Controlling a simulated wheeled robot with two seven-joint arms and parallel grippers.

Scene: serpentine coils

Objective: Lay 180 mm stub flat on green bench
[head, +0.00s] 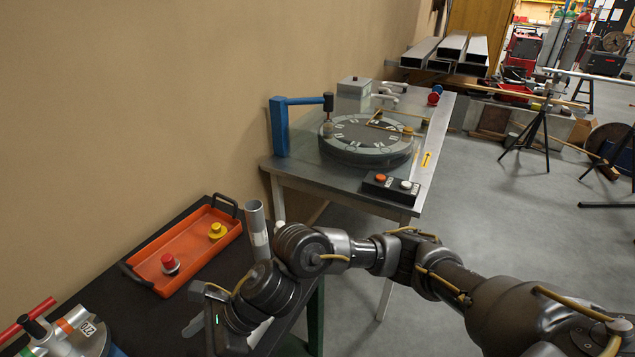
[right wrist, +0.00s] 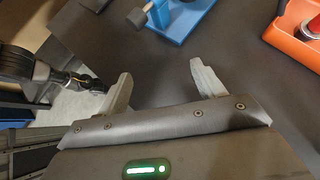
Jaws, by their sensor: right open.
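A grey metal tube with a pale label (head: 256,222), likely the 180 mm stub, stands upright in the head view by the right edge of the dark-topped bench (head: 150,325). Its lower end is hidden behind my right arm. A dark green leg (head: 316,318) shows under this bench. My right gripper (right wrist: 161,72) is open and empty, with its two grey fingers spread over the dark bench top in the right wrist view. In the head view its body is partly hidden by my wrist. The tube does not show between the fingers. My left gripper is not in view.
An orange tray (head: 152,245) holds a red-topped and a yellow-topped piece. A round fixture with a red handle (head: 75,332) stands at the front left. A metal table (head: 300,168) behind carries a round dial (head: 368,135), a blue post and a button box (head: 390,188).

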